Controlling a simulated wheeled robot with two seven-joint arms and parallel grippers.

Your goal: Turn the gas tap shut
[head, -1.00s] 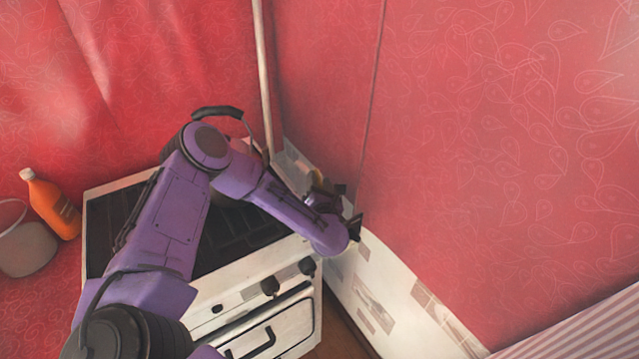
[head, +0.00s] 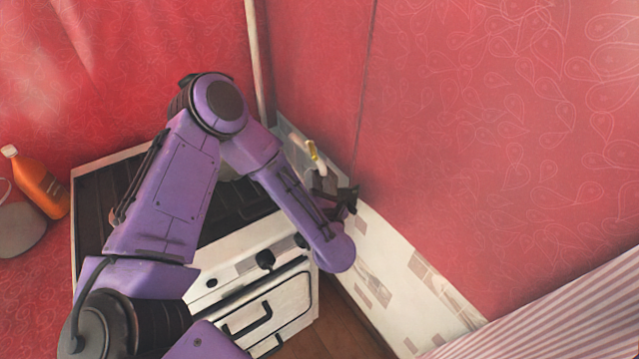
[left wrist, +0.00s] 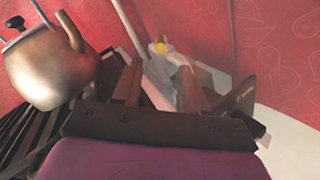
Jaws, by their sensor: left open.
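The gas tap has a yellow handle (head: 312,150) and sits low on the wall in the corner behind the stove. Its yellow part also shows in the left wrist view (left wrist: 159,47), beyond and between my fingers. My left gripper (head: 335,188) is open and just in front of the tap, on its near side, apart from it in the head view. In the left wrist view the open fingers (left wrist: 158,72) stand on either side of the line to the tap, with nothing held. The tap's body is partly hidden by the gripper. My right gripper is not in view.
A white stove (head: 225,258) with knobs and a dark top stands under my left arm. A metal kettle (left wrist: 48,70) is on it, mostly hidden in the head view. An orange bottle (head: 40,184) stands left. A pale pipe (head: 256,60) runs up the corner; tiled wall right.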

